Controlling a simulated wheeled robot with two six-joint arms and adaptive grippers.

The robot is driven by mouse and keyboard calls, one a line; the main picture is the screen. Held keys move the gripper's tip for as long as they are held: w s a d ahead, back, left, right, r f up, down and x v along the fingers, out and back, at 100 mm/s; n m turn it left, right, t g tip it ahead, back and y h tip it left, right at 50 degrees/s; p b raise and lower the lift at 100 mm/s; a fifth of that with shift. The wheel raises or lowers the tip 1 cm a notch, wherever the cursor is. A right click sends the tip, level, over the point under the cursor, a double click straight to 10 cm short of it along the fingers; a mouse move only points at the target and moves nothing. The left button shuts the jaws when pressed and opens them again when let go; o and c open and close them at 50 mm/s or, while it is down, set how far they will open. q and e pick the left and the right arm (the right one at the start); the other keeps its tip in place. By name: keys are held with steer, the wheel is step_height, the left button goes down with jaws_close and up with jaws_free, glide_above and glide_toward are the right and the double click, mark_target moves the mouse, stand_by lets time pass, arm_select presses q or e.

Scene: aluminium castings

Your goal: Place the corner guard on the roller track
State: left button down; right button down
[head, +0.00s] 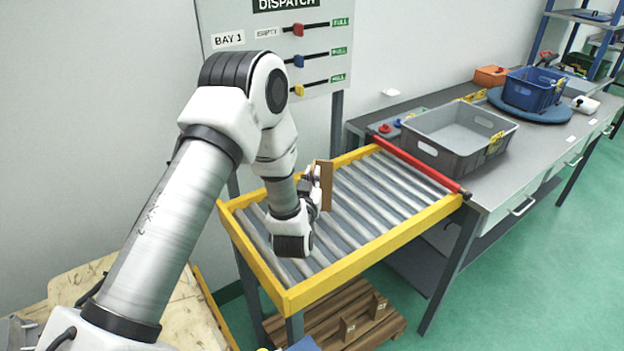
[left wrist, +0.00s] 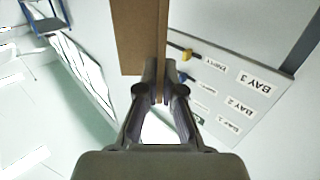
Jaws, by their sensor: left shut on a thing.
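The corner guard (head: 326,184) is a brown, angled strip, held upright at the left part of the roller track (head: 380,200). My left gripper (head: 316,187) is shut on it, with the guard over the rollers; I cannot tell whether its lower end touches them. In the left wrist view the corner guard (left wrist: 138,40) rises from between the fingertips of the left gripper (left wrist: 158,92). The roller track has grey rollers in a yellow frame, with a red bar at its right end. My right gripper is not in view.
A grey crate (head: 440,155) stands on the bench right of the track, with a blue crate (head: 528,97) on a round blue mat behind it. A dispatch board (head: 290,60) stands behind the track. A wooden pallet (head: 340,318) lies below. Most rollers are clear.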

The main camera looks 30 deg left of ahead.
arm_select(q)
step_height(320, 180, down, 3)
steer(key=shift+r, duration=0.2)
steer(key=shift+f, duration=0.1)
steer(key=shift+f, duration=0.1)
steer(key=c, duration=1.3)
jaws_free()
steer(key=shift+c, duration=0.2)
